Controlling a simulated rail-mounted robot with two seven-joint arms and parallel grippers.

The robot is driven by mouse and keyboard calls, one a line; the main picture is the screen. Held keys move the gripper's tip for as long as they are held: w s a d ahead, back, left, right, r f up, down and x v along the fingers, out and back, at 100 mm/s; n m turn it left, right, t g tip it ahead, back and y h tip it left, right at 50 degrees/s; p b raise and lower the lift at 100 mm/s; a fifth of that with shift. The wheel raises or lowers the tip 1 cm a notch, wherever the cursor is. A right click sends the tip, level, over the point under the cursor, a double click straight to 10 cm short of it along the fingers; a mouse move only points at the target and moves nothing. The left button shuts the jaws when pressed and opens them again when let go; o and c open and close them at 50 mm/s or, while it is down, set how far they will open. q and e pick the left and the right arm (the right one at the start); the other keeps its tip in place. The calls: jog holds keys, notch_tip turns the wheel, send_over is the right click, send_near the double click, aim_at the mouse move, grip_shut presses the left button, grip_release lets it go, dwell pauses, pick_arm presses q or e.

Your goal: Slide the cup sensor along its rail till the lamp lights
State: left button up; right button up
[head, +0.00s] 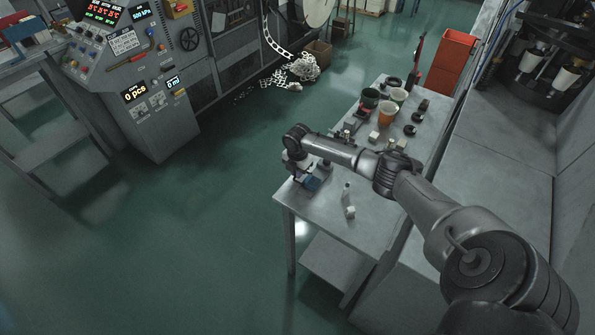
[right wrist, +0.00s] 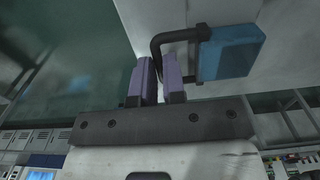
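My right gripper (head: 304,179) is over the near left corner of the grey table, pointing down. A blue block (head: 312,183) is beside it, low over the tabletop. In the right wrist view the two purple fingers (right wrist: 157,82) stand close together. A black bent rod (right wrist: 158,45) runs down to the gap between them, and its other end meets the blue block (right wrist: 230,52). Whether the fingers press on the rod cannot be told. I cannot make out which part is the cup sensor, nor its rail or lamp. My left gripper is not in view.
Two small white pieces (head: 350,212) stand on the table (head: 372,235) right of the gripper. Several cups, one of them orange (head: 387,112), and dark round parts fill its far end. A control panel (head: 130,60) stands at the upper left.

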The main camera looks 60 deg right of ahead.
grip_shut()
jog(key=shift+d+f+b, duration=0.1)
jog(key=shift+d+b, duration=0.25)
jog(key=shift+d, duration=0.7)
jog(key=o, duration=0.5)
grip_release()
